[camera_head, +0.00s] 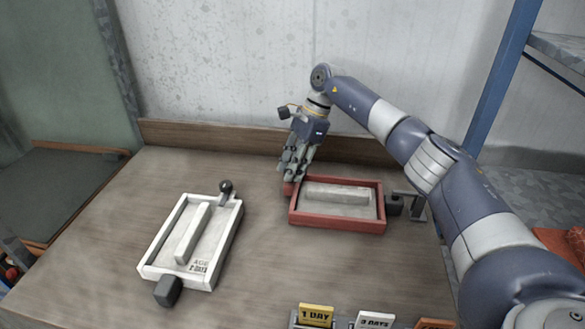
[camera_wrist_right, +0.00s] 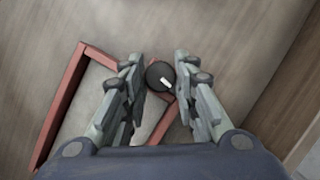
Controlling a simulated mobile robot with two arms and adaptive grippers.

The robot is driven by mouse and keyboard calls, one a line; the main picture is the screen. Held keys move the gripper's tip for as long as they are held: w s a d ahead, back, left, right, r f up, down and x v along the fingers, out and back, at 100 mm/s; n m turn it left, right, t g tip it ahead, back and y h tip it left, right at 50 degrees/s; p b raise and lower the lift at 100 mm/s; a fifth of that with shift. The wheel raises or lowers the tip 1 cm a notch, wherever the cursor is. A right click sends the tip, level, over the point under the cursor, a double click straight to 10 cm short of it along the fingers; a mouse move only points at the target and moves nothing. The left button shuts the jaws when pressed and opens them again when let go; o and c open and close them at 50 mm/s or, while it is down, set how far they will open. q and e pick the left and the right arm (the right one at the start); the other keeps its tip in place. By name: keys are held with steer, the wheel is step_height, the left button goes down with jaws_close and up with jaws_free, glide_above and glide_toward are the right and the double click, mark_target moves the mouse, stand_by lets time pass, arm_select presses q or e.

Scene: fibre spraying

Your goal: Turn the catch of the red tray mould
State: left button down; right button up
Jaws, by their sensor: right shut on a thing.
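The red tray mould (camera_head: 338,224) lies on the table right of centre in the head view, with a pale bar-shaped block inside it. Its red rim (camera_wrist_right: 62,105) also shows in the right wrist view. My right gripper (camera_head: 291,182) reaches down to the mould's far left corner. In the wrist view a round black knob (camera_wrist_right: 160,75), the catch, sits between the fingertips of my right gripper (camera_wrist_right: 160,68). In the head view the fingers hide this catch. A dark block (camera_head: 394,204) sits at the mould's right end. My left gripper is in neither view.
A white tray mould (camera_head: 160,272) with a black ball-topped catch (camera_head: 226,187) and a dark end block (camera_head: 168,290) lies at left. Day-marked cards (camera_head: 316,313) stand at the front edge. A wooden ledge (camera_head: 200,134) and wall bound the back.

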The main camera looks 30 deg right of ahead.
steer(key=shift+w+n+g, duration=0.1)
steer(key=shift+n+g, duration=0.3)
steer(key=shift+n, duration=0.7)
steer(key=o, duration=1)
steer(key=shift+r, duration=0.1)
steer(key=v, duration=1.2)
steer(key=shift+a, duration=0.1)
